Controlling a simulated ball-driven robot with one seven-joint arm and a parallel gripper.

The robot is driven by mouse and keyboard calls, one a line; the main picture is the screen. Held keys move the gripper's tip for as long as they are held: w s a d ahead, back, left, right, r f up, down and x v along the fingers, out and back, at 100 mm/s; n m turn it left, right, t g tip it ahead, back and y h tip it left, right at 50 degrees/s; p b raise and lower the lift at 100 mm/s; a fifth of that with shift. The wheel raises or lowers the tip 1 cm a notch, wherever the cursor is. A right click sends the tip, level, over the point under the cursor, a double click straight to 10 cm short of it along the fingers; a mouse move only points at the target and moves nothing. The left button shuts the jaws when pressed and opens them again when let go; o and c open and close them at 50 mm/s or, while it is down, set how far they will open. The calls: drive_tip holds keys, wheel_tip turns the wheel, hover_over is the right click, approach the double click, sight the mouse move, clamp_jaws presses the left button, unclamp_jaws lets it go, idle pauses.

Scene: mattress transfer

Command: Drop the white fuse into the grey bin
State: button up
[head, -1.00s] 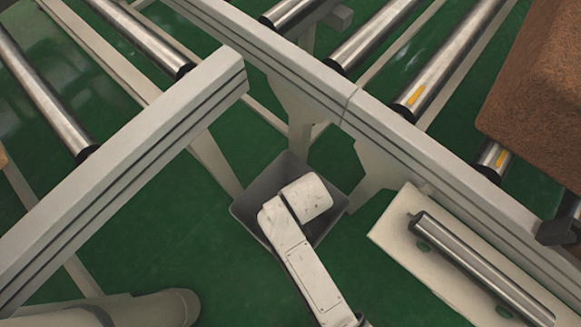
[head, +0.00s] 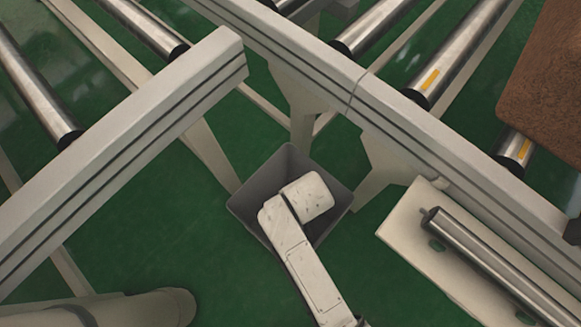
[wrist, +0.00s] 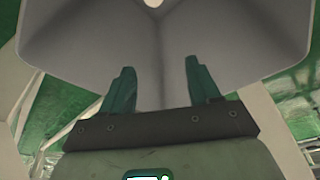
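The grey bin (head: 268,184) stands on the green floor in the head view, with my white arm over it hiding part of its inside. In the wrist view the bin's grey inner walls (wrist: 95,45) fill the upper part. My gripper (wrist: 159,82) has two green fingers spread apart with nothing between them, over the bin. A small white rounded shape (wrist: 152,3) shows inside the bin at the top edge of the wrist view, cut off; it looks like the white fuse. My gripper's fingers are hidden in the head view.
Pale conveyor frames (head: 120,160) with metal rollers (head: 455,50) run behind and left of the bin. A pale board (head: 408,222) carrying a loose roller (head: 490,262) is at the right. A brown block (head: 545,85) sits at the upper right. Green floor is open around the bin.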

drive_tip(key=shift+o, duration=0.9)
drive_tip(key=p+v, duration=0.3)
drive_tip(key=v, duration=0.7)
drive_tip(key=shift+r+p, duration=0.3)
drive_tip(key=shift+r, duration=0.1)
